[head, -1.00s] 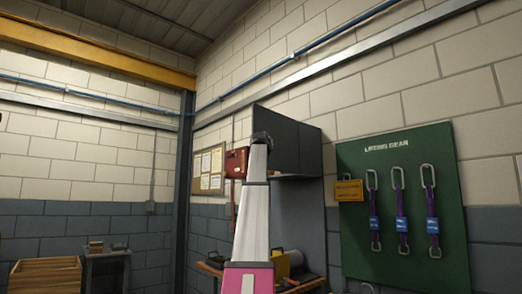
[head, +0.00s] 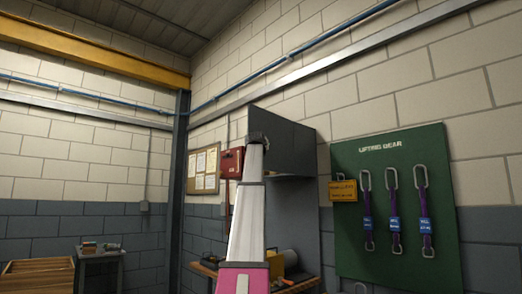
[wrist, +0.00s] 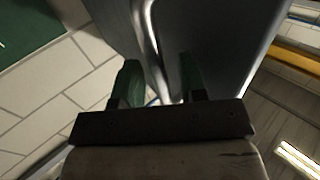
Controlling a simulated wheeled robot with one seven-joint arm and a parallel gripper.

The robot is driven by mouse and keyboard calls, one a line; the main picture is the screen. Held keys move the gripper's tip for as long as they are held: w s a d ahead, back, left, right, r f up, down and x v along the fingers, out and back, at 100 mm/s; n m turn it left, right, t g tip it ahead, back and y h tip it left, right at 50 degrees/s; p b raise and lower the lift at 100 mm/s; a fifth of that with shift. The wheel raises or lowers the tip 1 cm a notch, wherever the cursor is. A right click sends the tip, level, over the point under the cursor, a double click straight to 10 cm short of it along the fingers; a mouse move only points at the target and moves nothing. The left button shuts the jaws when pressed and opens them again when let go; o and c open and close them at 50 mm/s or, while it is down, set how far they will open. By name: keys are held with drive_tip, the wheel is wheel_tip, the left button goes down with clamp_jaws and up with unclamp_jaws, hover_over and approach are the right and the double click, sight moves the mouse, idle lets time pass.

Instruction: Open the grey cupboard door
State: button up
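The grey cupboard (head: 285,139) is a dark box on the right-hand wall in the head view, seen mainly from its side. My gripper (head: 258,137) is at its left front edge, and my forearm hides part of it. In the wrist view a grey panel (wrist: 215,40), seemingly the door, fills the upper middle. A bright upright metal bar (wrist: 152,45), which looks like its handle, runs down between the two green fingers of my gripper (wrist: 160,82). The fingers are apart, with a gap visible beside the bar. I cannot tell whether either finger touches it.
A green lifting gear board (head: 395,265) with purple slings hangs to the right. A red box (head: 231,162) and a notice board (head: 204,168) are left of the cupboard. A bench (head: 205,270) stands below. A small table (head: 100,252) and wooden crate (head: 38,275) are far left.

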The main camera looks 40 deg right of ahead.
drive_tip(key=v, duration=1)
drive_tip(key=shift+s+a, duration=0.15)
drive_tip(key=shift+f, duration=0.1)
